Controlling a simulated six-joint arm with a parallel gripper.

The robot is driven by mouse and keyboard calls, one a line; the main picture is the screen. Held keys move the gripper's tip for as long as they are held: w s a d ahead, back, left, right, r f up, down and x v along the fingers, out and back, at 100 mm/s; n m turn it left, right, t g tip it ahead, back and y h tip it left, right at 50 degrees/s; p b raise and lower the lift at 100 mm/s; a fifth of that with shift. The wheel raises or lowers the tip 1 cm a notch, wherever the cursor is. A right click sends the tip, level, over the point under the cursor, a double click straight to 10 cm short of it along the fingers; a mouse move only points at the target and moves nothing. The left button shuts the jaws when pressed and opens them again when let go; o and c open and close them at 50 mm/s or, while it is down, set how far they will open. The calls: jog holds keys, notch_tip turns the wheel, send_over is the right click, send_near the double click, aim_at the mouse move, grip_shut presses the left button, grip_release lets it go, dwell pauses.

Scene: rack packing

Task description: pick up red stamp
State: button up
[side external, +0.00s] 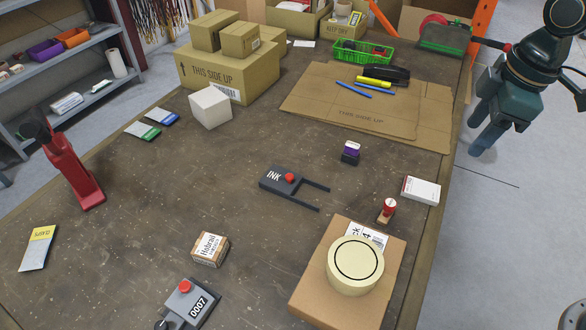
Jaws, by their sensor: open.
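The red stamp (387,209) is a small stamp with a red top and a pale wooden-looking lower part. It stands on the brown table, right of centre, just behind a cardboard box. My gripper (478,136) is at the upper right, with its two teal fingers apart and nothing between them. It appears up and to the right of the stamp in the picture, well apart from it. A purple-and-black stamp (351,152) stands farther back.
A white-and-red box (423,190) lies close right of the red stamp. The cardboard box (314,283) carries a tape roll (356,266). A dark INK device (283,181) with two prongs lies to the left. Flat cardboard (360,118) lies behind.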

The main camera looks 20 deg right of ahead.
aim_at(391, 202)
jog(key=w+a+f+n+g, duration=0.1)
jog(key=w+a+f+n, duration=0.2)
jog(key=f, duration=0.3)
jog(key=w+a+f+n+g, duration=0.1)
jog(key=w+a+f+n, duration=0.2)
jog(key=a+f, duration=0.1)
jog(key=shift+a+f, duration=0.25)
jog(key=shift+f, duration=0.6)
jog(key=shift+f, duration=0.1)
jog(key=shift+f, duration=4.15)
jog(key=shift+s+d+f, duration=0.1)
jog(key=shift+f, duration=1.2)
jog(key=shift+s+f, duration=0.1)
jog(key=shift+f, duration=1.2)
jog(key=shift+c, duration=0.4)
jog(key=c, duration=1)
